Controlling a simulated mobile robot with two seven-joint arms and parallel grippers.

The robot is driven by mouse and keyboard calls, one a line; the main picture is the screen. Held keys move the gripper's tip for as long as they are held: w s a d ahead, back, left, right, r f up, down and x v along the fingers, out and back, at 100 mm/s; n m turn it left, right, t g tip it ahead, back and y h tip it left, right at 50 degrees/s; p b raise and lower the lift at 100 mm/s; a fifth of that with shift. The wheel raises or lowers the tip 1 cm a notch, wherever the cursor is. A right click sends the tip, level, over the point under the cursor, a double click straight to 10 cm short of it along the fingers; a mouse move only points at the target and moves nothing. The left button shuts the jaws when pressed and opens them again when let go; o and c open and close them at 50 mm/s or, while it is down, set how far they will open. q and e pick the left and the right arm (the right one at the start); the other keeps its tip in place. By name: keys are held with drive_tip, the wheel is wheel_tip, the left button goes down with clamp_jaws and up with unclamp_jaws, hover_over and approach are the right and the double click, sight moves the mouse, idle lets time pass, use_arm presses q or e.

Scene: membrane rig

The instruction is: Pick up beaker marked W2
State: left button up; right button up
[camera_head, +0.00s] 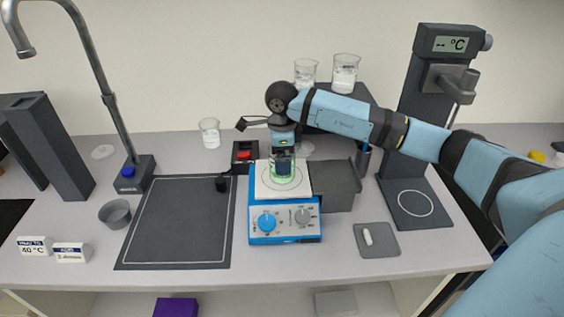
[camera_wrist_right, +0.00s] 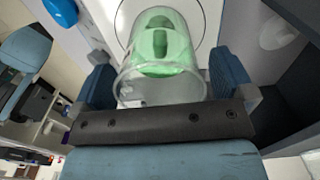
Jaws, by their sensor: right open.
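A clear beaker with green liquid (camera_head: 288,178) stands on the white top of the blue hotplate stirrer (camera_head: 285,221). My right gripper (camera_head: 284,163) points down over it. In the right wrist view the beaker (camera_wrist_right: 160,48) lies between the blue fingers of my open right gripper (camera_wrist_right: 164,82), one on each side. I cannot tell whether either finger touches it. A clear beaker with white contents (camera_head: 210,134) stands at the back left; two more, a left one (camera_head: 305,74) and a right one (camera_head: 345,74), stand on a dark raised block. No W2 mark is readable. My left gripper is not in view.
A grey cup (camera_head: 115,213) and two label cards (camera_head: 52,248) are farther left. A tap (camera_head: 105,95) and a dark °C instrument stand (camera_head: 415,100) rise at the sides. A grey pad (camera_head: 378,246) lies front right.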

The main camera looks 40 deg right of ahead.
drive_tip(key=shift+f, duration=0.4)
drive_tip(key=shift+r, duration=0.1)
drive_tip(key=c, duration=1.1)
drive_tip(key=shift+o, duration=0.2)
